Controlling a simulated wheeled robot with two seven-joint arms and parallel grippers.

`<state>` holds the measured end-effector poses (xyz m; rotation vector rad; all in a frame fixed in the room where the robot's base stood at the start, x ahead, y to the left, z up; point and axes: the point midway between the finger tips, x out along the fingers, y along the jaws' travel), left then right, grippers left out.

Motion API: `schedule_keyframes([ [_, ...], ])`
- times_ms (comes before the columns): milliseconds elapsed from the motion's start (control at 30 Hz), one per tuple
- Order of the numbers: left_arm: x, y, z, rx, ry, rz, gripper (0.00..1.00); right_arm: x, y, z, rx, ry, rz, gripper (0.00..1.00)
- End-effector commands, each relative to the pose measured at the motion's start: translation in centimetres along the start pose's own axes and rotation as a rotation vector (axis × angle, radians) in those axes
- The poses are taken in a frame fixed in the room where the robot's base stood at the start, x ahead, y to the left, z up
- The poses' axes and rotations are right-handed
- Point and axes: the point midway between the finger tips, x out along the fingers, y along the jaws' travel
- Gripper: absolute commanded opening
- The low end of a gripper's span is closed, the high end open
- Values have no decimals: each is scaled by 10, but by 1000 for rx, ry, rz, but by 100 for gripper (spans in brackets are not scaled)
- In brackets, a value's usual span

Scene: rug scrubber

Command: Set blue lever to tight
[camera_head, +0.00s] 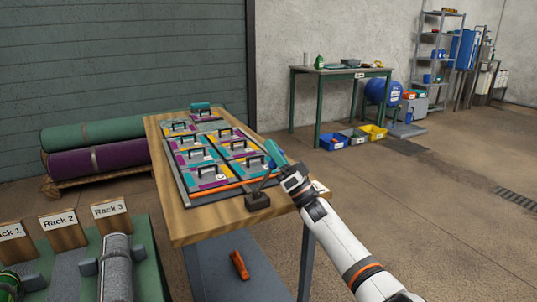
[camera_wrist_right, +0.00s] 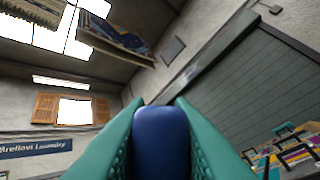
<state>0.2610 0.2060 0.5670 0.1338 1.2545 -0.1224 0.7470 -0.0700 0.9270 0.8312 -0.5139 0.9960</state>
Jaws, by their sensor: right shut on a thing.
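The blue lever shows in the right wrist view as a rounded blue grip (camera_wrist_right: 160,145) between my two teal fingers. My right gripper (camera_head: 273,152) is shut on it above the near right corner of the wooden table. In the head view a dark block (camera_head: 258,201) sits at that corner, with a thin dark rod rising from it towards my fingers. The lever's grip is mostly hidden by the gripper there. A small white label (camera_head: 320,187) lies by the table's right edge; its words are too small to read. My left gripper is not in view.
The wooden table (camera_head: 207,225) bears several coloured panels with black handles (camera_head: 207,172), close left of my gripper. An orange object (camera_head: 239,265) lies on the shelf below. A rack stand (camera_head: 112,209) is at the lower left. The floor to the right is clear.

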Motion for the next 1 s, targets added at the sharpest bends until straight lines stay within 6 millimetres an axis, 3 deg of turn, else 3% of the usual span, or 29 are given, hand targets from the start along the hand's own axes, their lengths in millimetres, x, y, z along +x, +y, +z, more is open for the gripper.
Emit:
schedule_keyframes([
  [667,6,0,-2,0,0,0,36,-6,-7,3,45,-49,-25,0],
  [700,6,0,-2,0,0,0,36,-6,-7,3,45,-49,-25,23],
  [800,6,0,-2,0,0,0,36,-6,-7,3,44,-49,-24,39],
  [833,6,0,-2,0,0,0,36,-6,-7,3,44,-49,-24,43],
  [1000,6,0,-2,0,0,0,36,-6,-6,3,43,-48,-23,43],
])
